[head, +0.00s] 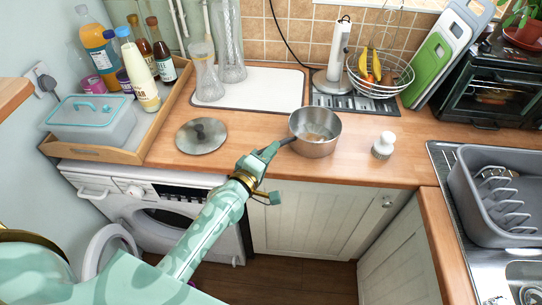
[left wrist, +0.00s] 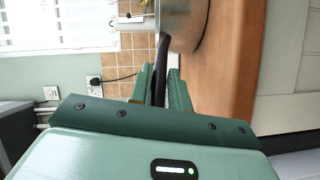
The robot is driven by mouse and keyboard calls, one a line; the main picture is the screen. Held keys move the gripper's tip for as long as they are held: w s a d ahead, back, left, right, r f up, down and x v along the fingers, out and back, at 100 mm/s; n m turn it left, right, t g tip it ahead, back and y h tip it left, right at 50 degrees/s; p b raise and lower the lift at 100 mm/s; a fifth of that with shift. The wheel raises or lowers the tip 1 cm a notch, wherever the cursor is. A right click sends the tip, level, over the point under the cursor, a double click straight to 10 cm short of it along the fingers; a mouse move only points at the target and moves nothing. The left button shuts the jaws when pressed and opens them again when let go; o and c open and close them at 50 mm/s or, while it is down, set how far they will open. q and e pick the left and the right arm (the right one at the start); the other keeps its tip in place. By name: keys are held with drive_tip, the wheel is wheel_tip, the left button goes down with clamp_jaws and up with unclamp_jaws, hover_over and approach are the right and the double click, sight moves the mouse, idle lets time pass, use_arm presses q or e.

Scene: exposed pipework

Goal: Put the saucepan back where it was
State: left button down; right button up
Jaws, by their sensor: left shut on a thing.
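The steel saucepan (head: 315,133) is at the front of the wooden counter, right of its round lid (head: 201,136), with its handle pointing left toward my left gripper. I cannot tell whether its base touches the counter. My left gripper (head: 271,150) is shut on the saucepan's dark handle. In the left wrist view, the black handle (left wrist: 160,75) stands between the two green fingers of the gripper (left wrist: 160,88), and part of the pan (left wrist: 182,25) shows at the top. The lid lies flat on the counter. My right gripper is not in view.
A white pepper mill-like item (head: 383,145) stands right of the pan. Behind are a white board (head: 262,88) with glass vases, a dark slatted mat (head: 345,103) and a wire fruit basket (head: 380,75). A wooden tray (head: 150,140) with bottles is left; a sink rack (head: 500,195) is right.

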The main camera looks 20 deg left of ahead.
use_arm(q)
drive_tip(key=c, duration=1.3)
unclamp_jaws()
